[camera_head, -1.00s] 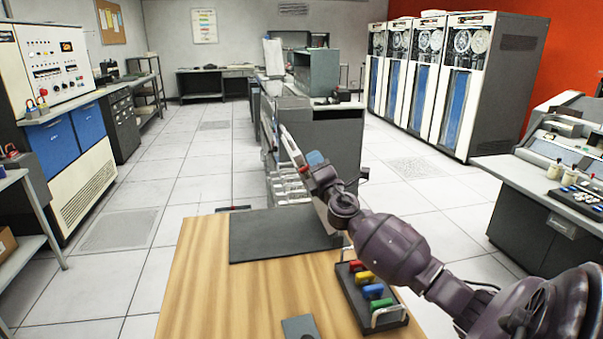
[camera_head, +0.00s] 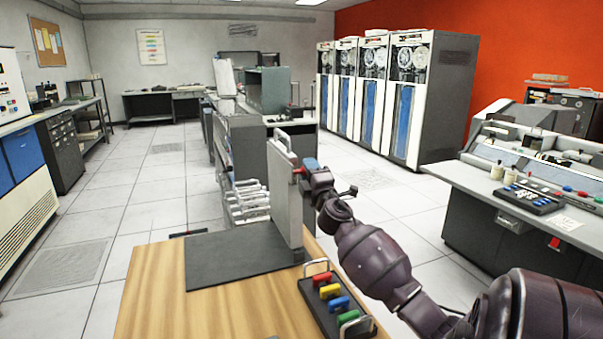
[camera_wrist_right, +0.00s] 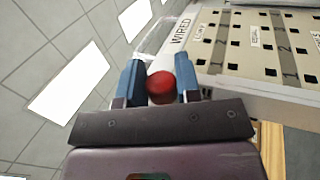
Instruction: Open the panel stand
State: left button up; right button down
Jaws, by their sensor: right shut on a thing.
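The panel stand (camera_head: 284,200) is a pale grey, thin upright panel with a handle on top. It stands nearly vertical at the right edge of a dark mat (camera_head: 225,262) on the wooden table. In the right wrist view its face (camera_wrist_right: 230,50) carries rows of holes and a "WIRED" label. My right gripper (camera_head: 304,168) is at the panel's upper right side, shut on a red knob (camera_wrist_right: 161,88). The knob sits between the blue fingertips in the wrist view. My left gripper is not in view.
A dark rack (camera_head: 335,308) with red, yellow, blue and green pieces lies on the wooden table (camera_head: 190,305), below my right arm. A console desk (camera_head: 520,200) stands at right. Tape cabinets (camera_head: 400,90) stand behind. Open floor lies left of the table.

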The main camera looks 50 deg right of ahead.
jog(key=shift+s+d, duration=0.1)
jog(key=shift+d, duration=0.1)
dwell(0.4)
jog(key=c, duration=0.8)
grip_release()
jog(key=shift+s+d, duration=0.15)
jog(key=v, duration=1.1)
jog(key=shift+w, duration=0.2)
